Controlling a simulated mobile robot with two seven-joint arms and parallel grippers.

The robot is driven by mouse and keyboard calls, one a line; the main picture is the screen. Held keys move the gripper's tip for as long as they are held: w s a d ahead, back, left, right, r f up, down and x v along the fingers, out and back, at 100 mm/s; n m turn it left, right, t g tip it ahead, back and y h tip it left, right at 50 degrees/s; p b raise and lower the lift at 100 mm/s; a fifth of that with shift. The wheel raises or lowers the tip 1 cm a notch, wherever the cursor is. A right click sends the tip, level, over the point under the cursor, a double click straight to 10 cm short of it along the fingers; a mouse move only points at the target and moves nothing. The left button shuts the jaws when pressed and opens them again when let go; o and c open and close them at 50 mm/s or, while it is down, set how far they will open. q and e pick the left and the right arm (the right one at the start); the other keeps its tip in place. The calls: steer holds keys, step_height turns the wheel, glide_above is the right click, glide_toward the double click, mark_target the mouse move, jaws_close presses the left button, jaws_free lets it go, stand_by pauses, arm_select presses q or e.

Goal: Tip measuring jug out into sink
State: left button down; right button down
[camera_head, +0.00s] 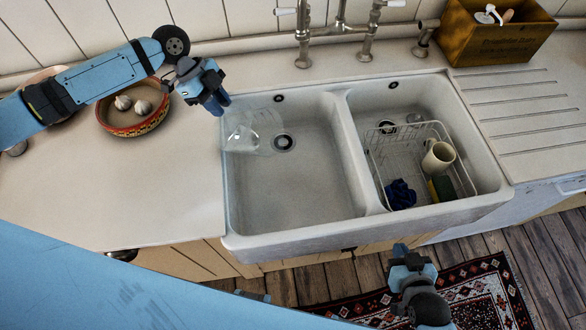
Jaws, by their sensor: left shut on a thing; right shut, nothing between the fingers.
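The clear measuring jug (242,138) is over the left edge of the left sink basin (300,185). It looks tipped on its side, with its wider part toward the basin; its transparent outline is faint and any contents are hard to make out. My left gripper (219,105) comes in from the left and is shut on the jug at its upper left side. The left basin is otherwise empty, with a round drain. My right gripper (400,252) is low in the view, in front of the sink, shut and empty.
The right basin holds a wire rack (382,165) with a cream cup (438,158), a blue scrubber (401,194) and a sponge (441,188). A patterned bowl (133,121) with garlic stands under my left arm. Taps (367,45) rise behind the sink; a wooden box (490,35) stands back right.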

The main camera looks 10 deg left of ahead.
mark_target(240, 116)
arm_select(q)
steer(key=shift+s+d+r+y, duration=0.1)
steer(key=shift+d+r+y, duration=0.2)
steer(key=shift+d+y, duration=0.3)
steer(key=shift+d+r+y, duration=0.15)
steer(key=shift+d+y, duration=0.15)
steer(key=shift+d, duration=0.2)
steer(key=shift+s+d+f+t+y+b, duration=0.15)
steer(key=shift+d+f+y+b, duration=0.15)
steer(key=shift+d+f+b, duration=0.4)
steer(key=shift+s+d+f+t+y+b, duration=0.15)
steer(key=shift+d+f+y+b, duration=0.15)
steer(key=shift+d+f+b, duration=0.6)
steer(key=shift+f+b, duration=0.2)
steer(key=shift+f, duration=0.05)
steer(key=shift+s+d+f+y, duration=0.1)
steer(key=shift+d+f+y, duration=0.1)
steer(key=shift+f+y, duration=0.1)
steer(key=shift+d+r, duration=0.1)
steer(key=shift+r, duration=0.15)
steer(key=shift+s+d+r+y+p, duration=0.1)
steer(key=shift+d+r+y+p, duration=0.35)
steer(key=shift+p, duration=0.65)
